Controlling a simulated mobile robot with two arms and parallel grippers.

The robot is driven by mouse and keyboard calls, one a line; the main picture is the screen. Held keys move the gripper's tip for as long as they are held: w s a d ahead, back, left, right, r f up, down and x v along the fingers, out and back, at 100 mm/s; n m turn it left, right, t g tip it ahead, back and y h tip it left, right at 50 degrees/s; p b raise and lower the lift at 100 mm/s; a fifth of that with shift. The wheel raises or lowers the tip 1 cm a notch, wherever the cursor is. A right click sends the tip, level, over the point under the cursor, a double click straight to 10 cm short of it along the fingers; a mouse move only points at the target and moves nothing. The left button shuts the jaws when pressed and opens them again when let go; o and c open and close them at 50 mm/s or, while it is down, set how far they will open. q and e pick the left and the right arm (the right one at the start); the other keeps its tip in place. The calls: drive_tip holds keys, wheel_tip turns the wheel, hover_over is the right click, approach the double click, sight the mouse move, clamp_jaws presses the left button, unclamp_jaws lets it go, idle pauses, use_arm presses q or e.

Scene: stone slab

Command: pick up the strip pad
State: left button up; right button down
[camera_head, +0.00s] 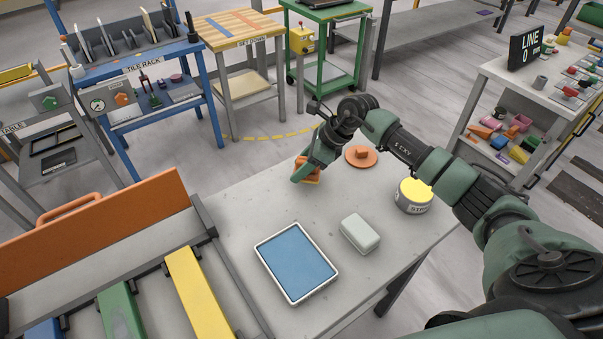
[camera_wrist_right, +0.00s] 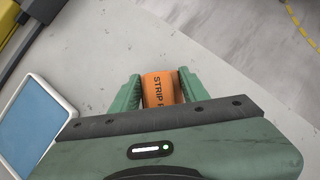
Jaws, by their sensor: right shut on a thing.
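The strip pad is an orange block with dark lettering reading "STRIP P", clearest in the right wrist view (camera_wrist_right: 159,90). My right gripper (camera_wrist_right: 160,88) is shut on it, with one green finger on each side. In the head view my right gripper (camera_head: 307,174) is at the far part of the grey stone slab (camera_head: 240,205), with a bit of the orange strip pad (camera_head: 312,178) showing by the fingers. Whether the pad touches the slab or is raised cannot be told. My left gripper is not in either view.
A blue-topped white tray (camera_head: 296,262), a pale grey block (camera_head: 360,233), a yellow-topped tin (camera_head: 414,195) and an orange disc with a knob (camera_head: 361,156) stand on the slab. An orange panel (camera_head: 95,240) and coloured bars lie left.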

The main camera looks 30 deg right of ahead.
sight(301, 159)
wheel_tip(301, 159, up, 17)
drive_tip(key=b, duration=0.3)
drive_tip(key=shift+r, duration=0.2)
drive_tip(key=c, duration=1.6)
unclamp_jaws()
drive_tip(key=c, duration=0.3)
